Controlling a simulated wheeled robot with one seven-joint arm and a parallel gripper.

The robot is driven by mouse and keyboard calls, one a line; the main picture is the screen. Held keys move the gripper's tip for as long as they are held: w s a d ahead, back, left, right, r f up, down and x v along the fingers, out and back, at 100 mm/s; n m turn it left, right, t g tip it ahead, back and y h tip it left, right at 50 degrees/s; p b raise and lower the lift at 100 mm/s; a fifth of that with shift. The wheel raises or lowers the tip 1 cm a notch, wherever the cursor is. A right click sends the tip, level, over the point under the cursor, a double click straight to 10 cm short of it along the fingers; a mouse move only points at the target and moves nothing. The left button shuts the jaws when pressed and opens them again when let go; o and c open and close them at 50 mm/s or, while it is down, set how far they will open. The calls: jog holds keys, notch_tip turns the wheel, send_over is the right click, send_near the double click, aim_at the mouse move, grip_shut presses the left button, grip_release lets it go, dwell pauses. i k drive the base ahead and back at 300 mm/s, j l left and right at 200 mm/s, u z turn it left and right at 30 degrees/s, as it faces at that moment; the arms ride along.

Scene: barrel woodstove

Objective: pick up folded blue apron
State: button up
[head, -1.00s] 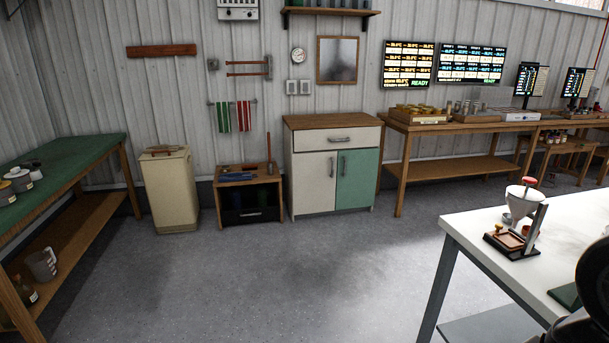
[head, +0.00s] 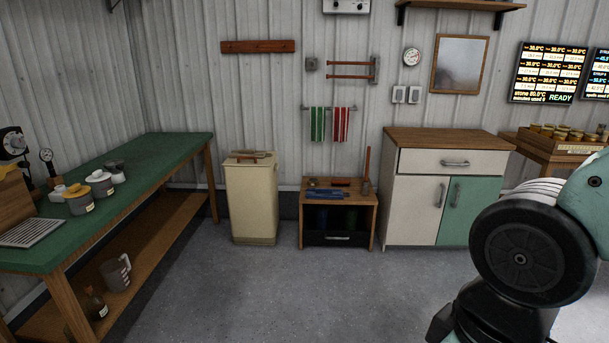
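A small flat blue thing (head: 326,193) lies on top of a low wooden stand (head: 362,202) against the back wall. It may be the folded blue apron, but it is too small to tell. A dark bar and a small reddish piece lie near it on the stand top. My arm shows large at the right of the head view, but my gripper is out of view. The blue thing is well apart from the visible part of my arm.
A cream bin (head: 252,202) stands left of the stand, a white and green cabinet (head: 418,208) right of it. A green-topped workbench (head: 150,162) with jars runs along the left. Green (head: 318,125) and red (head: 341,125) striped towels hang above. The floor (head: 250,295) ahead is clear.

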aim_at(312, 193)
jog(key=i+u, duration=0.15)
jog(key=i, duration=2.8)
jog(key=i+j+z, duration=0.15)
jog(key=i, duration=0.8)
jog(key=i+j+z, duration=0.25)
jog(key=i, duration=0.25)
jog(key=i+j+z, duration=0.1)
jog(key=i+z, duration=0.2)
jog(key=i, duration=0.2)
